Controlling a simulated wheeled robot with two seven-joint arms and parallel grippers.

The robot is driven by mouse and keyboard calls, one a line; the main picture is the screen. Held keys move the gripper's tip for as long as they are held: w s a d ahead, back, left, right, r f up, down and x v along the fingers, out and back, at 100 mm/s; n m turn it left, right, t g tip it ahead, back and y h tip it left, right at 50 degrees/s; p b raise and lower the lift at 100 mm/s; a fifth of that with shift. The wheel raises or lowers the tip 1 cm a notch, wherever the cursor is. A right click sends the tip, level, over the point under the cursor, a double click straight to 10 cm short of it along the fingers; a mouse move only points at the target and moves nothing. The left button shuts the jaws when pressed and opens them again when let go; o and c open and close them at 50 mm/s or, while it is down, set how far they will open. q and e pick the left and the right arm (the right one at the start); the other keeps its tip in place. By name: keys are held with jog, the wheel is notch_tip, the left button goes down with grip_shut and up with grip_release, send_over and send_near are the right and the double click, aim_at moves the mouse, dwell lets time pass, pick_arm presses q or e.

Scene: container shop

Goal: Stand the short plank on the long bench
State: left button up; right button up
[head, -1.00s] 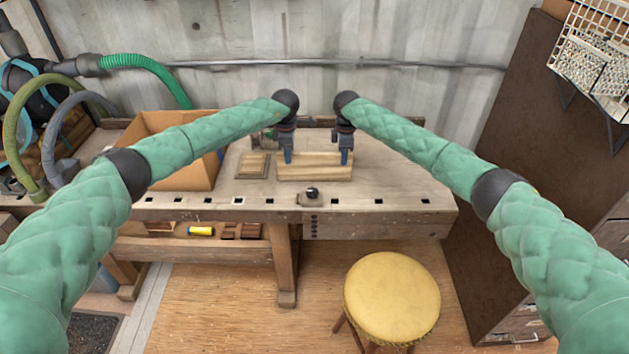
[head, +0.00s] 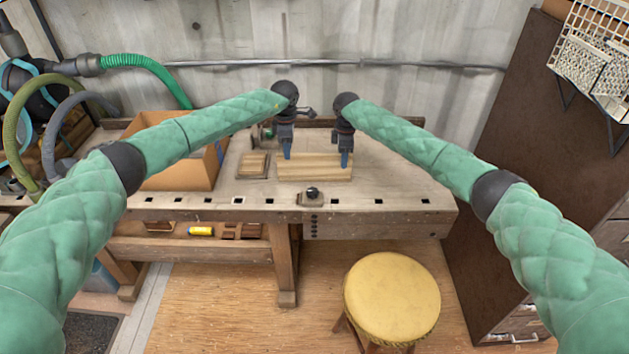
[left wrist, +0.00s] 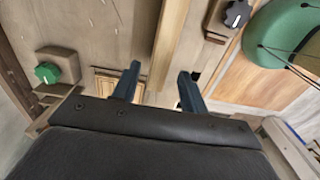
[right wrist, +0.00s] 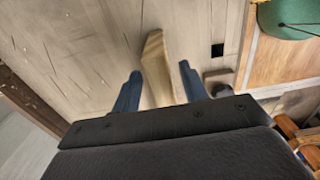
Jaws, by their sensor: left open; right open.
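The short plank (head: 315,172) is pale wood and rests lengthwise on the long bench (head: 390,185), near its middle. I cannot tell for sure whether it is on edge or flat. My left gripper (head: 287,154) is open over the plank's left end; in the left wrist view the plank (left wrist: 172,35) runs as a narrow strip between the fingers. My right gripper (head: 345,162) is open at its right end; in the right wrist view the plank end (right wrist: 156,65) lies between the fingers, with gaps showing at both sides.
A small wooden piece (head: 253,165) lies left of the plank, beside a large open box (head: 185,178). A block with a dark knob (head: 312,195) sits at the bench's front edge. A yellow stool (head: 392,295) stands in front. The bench's right part is clear.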

jog(key=shift+r, duration=0.55)
pick_arm(q)
notch_tip(320, 180, up, 9)
jog(key=shift+f, duration=0.15)
pick_arm(e)
notch_tip(320, 180, up, 11)
jog(key=shift+f, duration=0.15)
dwell(0.3)
